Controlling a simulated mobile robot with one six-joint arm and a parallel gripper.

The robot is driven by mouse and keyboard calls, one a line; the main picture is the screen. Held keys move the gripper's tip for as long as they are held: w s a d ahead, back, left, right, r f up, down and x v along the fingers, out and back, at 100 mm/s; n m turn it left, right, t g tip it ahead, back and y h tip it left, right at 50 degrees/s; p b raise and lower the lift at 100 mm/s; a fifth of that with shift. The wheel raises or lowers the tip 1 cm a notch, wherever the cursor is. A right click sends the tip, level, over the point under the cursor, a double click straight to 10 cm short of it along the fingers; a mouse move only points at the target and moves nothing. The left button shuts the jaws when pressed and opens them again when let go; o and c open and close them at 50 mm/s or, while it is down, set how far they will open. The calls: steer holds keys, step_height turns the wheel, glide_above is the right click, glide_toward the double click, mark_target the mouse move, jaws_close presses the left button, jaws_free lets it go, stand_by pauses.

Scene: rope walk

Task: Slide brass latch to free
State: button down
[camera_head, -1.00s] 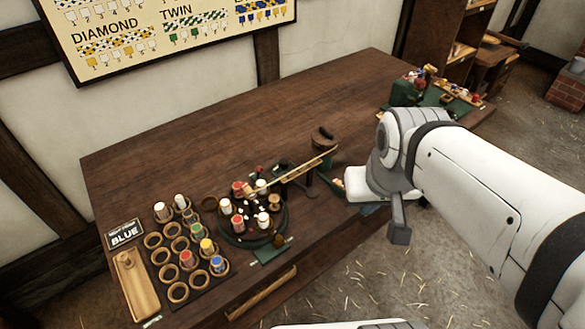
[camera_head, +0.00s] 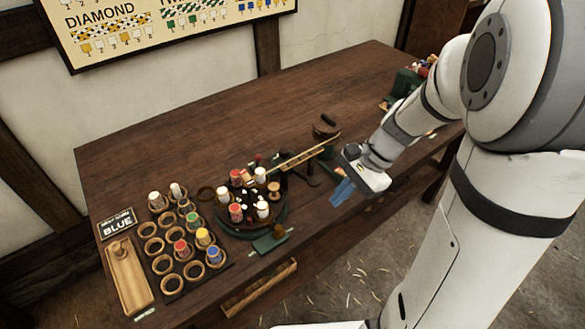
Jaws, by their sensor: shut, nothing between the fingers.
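A round dark green stand (camera_head: 248,229) with several coloured bobbins stands near the front edge of the table. A small green plate (camera_head: 268,243) juts from its front, with a brass-coloured knob (camera_head: 279,232) on it. This knob may be the brass latch; it is too small to tell how it sits. My gripper (camera_head: 343,192) is right of the stand, with blue fingers pointing down and left. It is shut and empty, clear of the knob and plate.
A long pale bar (camera_head: 307,151) slants over the stand towards a dark round weight (camera_head: 325,127). A rack of wooden rings (camera_head: 172,285) with several bobbins, a wooden tray (camera_head: 128,277) and a BLUE sign (camera_head: 117,224) are at left. The table's back (camera_head: 230,125) is bare.

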mark_target(279, 231)
steer(key=w+f+m+y+b, duration=0.1)
steer(key=w+f+m+y, duration=0.2)
steer(key=f, duration=0.4)
steer(key=shift+w+d+m, duration=0.45)
steer(key=shift+w+m, duration=0.2)
steer(key=shift+m, duration=0.45)
steer(key=x, duration=0.9)
steer(key=shift+s+a+f, duration=0.15)
steer(key=shift+a+f, duration=0.1)
steer(key=shift+f, duration=0.05)
steer(key=a, duration=0.3)
steer(key=shift+s+a, duration=0.2)
steer(key=shift+a, duration=0.35)
steer(key=shift+f, duration=0.1)
